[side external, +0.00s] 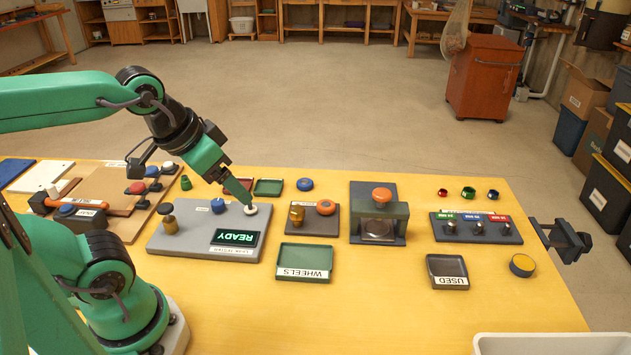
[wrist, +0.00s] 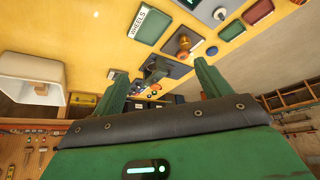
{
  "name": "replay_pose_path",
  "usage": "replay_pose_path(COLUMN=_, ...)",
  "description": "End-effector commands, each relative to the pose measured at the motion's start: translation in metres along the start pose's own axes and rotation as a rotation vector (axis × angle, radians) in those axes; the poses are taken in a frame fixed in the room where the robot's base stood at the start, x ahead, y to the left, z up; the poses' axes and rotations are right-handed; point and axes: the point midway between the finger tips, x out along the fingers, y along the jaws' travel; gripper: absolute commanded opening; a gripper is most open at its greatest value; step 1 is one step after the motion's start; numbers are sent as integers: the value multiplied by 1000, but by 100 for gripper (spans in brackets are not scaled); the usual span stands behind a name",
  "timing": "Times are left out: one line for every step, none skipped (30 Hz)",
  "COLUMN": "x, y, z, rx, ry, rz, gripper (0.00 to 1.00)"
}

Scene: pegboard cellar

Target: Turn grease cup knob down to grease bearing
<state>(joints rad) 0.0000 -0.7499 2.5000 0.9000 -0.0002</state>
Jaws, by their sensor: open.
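The brass cup-like fitting (side external: 297,214) stands upright on a brown base plate (side external: 323,227) in the middle of the bench, beside an orange ring-shaped part (side external: 326,207). It looks like the grease cup, but its markings are too small to read. In the wrist view a brass knob (wrist: 183,41) shows on a dark base, past the fingers. My gripper (side external: 246,202) is left of the brass fitting, pointing down close to a white round knob (side external: 250,210); I cannot tell whether they touch. In the wrist view my gripper (wrist: 160,69) has its fingers apart with nothing held between them.
A grey panel (side external: 185,240) with a lit READY display (side external: 235,237) lies below my gripper. The WHEELS tray (side external: 304,276) is in front. Bare yellow bench lies between the trays.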

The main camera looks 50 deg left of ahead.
Motion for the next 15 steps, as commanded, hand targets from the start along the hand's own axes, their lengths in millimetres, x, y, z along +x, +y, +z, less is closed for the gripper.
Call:
replay_pose_path(x=0, y=0, z=0, rx=-3, ry=-1, rz=0, gripper=66)
replay_pose_path(x=0, y=0, z=-1, rx=-6, ry=-2, rz=0, gripper=60)
replay_pose_path(x=0, y=0, z=-2, rx=-14, ry=-3, rz=-1, gripper=56)
replay_pose_path(x=1, y=0, z=-2, rx=-21, ry=-5, rz=-1, gripper=56)
replay_pose_path(x=1, y=-1, z=-3, rx=-30, ry=-8, rz=-2, gripper=56)
replay_pose_path(x=2, y=-1, z=-5, rx=-48, ry=-13, rz=-3, gripper=56)
replay_pose_path(x=3, y=-2, z=-6, rx=-64, ry=-18, rz=-4, gripper=56)
replay_pose_path(x=4, y=-2, z=-8, rx=-83, ry=-23, rz=-5, gripper=56)
replay_pose_path(x=6, y=-3, z=-11, rx=-112, ry=-31, rz=-7, gripper=56)
replay_pose_path(x=7, y=-3, z=-13, rx=-138, ry=-37, rz=-9, gripper=56)
replay_pose_path(x=8, y=-4, z=-16, rx=-166, ry=-44, rz=-11, gripper=56)
replay_pose_path(x=11, y=-5, z=-20, rx=-206, ry=-55, rz=-14, gripper=56)
replay_pose_path(x=13, y=-6, z=-23, rx=-240, ry=-63, rz=-17, gripper=56)
replay_pose_path(x=15, y=-6, z=-26, rx=-274, ry=-72, rz=-20, gripper=56)
replay_pose_path(x=18, y=-8, z=-30, rx=-323, ry=-84, rz=-26, gripper=56)
